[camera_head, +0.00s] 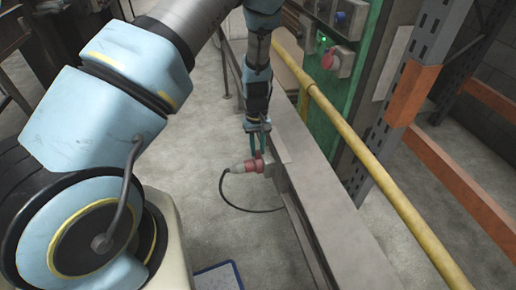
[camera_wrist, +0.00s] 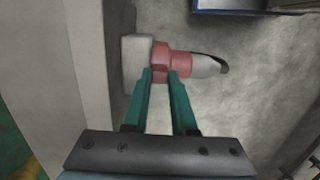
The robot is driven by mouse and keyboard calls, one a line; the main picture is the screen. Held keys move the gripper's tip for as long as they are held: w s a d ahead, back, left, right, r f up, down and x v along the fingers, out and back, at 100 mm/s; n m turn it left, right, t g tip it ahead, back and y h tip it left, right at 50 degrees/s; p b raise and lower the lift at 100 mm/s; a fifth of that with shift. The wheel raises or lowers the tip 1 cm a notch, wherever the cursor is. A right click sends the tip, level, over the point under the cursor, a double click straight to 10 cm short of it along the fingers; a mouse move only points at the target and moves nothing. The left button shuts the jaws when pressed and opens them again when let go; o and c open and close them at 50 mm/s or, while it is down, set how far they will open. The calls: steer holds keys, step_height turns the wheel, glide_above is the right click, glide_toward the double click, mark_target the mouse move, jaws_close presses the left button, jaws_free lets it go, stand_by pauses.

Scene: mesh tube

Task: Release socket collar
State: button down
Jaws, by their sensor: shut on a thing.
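A red collar (camera_head: 258,164) sits on a connector at the side of the long grey beam; it also shows in the wrist view (camera_wrist: 160,62). A grey socket box (camera_wrist: 137,55) adjoins the red part on the left. The red plug with a pale grey end (camera_wrist: 205,66) points away to the right. My gripper (camera_wrist: 160,80) has two green fingers, one on each side of the collar, shut on it. In the head view my gripper (camera_head: 258,146) reaches down to the connector from above. The finger contact is partly hidden there.
A black cable (camera_head: 232,205) loops from the plug down to the floor. The grey beam (camera_head: 310,195) and a yellow rail (camera_head: 365,155) run alongside. A green panel with sockets (camera_head: 335,70) stands behind. A blue-rimmed tray (camera_head: 217,272) lies on the floor, which is otherwise largely clear.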

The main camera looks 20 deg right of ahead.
steer(key=c, duration=0.7)
jaws_free()
steer(key=r, duration=0.3)
steer(key=r+b, duration=0.1)
steer(key=r, duration=0.3)
steer(key=w+r+b, duration=0.1)
steer(key=r, duration=0.2)
steer(key=shift+r, duration=0.4)
steer(key=w+a+r+t+h, duration=0.1)
steer(key=a+r, duration=0.4)
steer(key=a, duration=0.4)
steer(key=a+r, duration=0.5)
steer(key=a, duration=0.3)
steer(key=shift+t+y, duration=0.3)
steer(key=shift+t, duration=0.6)
steer(key=s+a+r, duration=0.1)
steer(key=s+a, duration=0.1)
steer(key=a, duration=0.2)
steer(key=s+a+r, duration=0.2)
steer(key=a, duration=0.3)
steer(key=s+a+r, duration=0.2)
steer(key=a, duration=0.2)
steer(key=shift+s+a+r, duration=0.15)
steer(key=shift+s+r, duration=0.05)
